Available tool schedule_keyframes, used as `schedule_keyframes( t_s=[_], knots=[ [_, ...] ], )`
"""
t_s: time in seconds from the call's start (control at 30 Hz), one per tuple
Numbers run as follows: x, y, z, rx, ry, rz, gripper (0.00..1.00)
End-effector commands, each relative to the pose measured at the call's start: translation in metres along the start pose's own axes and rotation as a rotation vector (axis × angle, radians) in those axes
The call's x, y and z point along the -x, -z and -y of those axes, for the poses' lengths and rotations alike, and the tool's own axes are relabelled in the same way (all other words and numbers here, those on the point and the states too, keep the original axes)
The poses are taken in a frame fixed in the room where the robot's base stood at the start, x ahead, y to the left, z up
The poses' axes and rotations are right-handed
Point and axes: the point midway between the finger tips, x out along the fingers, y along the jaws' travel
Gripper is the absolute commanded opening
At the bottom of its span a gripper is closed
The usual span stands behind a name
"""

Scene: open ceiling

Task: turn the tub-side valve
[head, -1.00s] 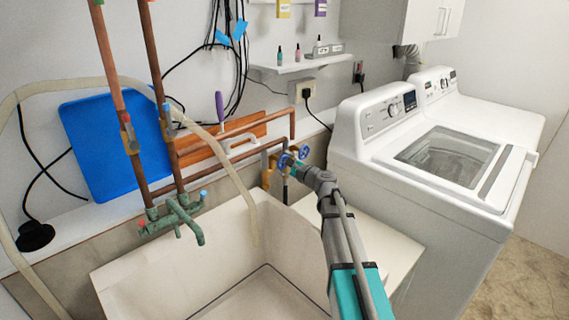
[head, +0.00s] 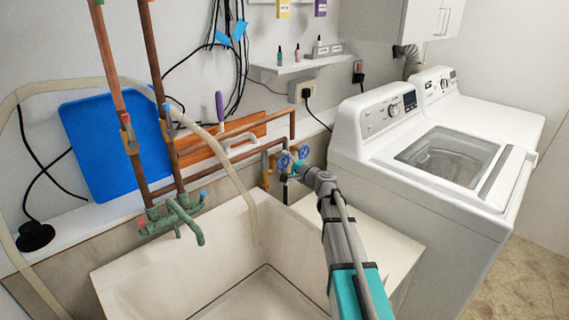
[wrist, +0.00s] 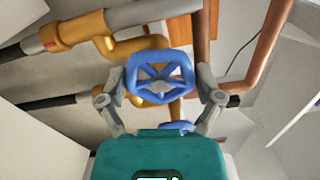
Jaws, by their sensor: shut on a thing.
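Two blue handwheel valves sit on brass pipework behind the tub, a left one (head: 284,161) beside the tub and a right one (head: 303,152). In the wrist view, a blue spoked wheel (wrist: 160,77) stands between the two grey fingers of my gripper (wrist: 160,90), which is shut on its rim from both sides. A second blue wheel (wrist: 178,127) shows partly below it, mostly hidden by my gripper's teal body. In the head view, my arm hides much of the contact, and my gripper (head: 295,168) is at the valves.
The tub (head: 222,240) lies left of my arm, with green taps (head: 180,214) and a hanging hose (head: 238,180). The washer (head: 420,170) stands right. Copper pipes (head: 235,135) run close to the valves. A blue board (head: 115,148) leans on the wall.

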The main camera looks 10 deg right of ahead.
Motion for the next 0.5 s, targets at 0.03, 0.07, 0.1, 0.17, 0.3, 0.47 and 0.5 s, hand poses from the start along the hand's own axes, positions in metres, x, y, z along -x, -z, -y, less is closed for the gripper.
schedule_keyframes(
  t_s=[0.03, 0.07, 0.1, 0.17, 0.3, 0.47, 0.5],
  knots=[
    [-0.0006, 0.0007, 0.0003, 0.0, 0.001, -0.001, 0.37],
    [-0.0006, 0.0007, 0.0003, 0.0, 0.001, -0.001, 0.37],
    [-0.0005, 0.0007, 0.0003, 0.0, 0.001, -0.001, 0.37],
    [-0.0005, 0.0007, 0.0003, 0.0, 0.001, -0.001, 0.37],
    [-0.0005, 0.0007, 0.0003, -0.001, 0.001, -0.001, 0.9],
    [-0.0003, 0.0005, 0.0002, -0.001, 0.0, -0.001, 1.0],
    [-0.0003, 0.0004, 0.0002, -0.001, 0.0, -0.001, 1.0]
  ],
)
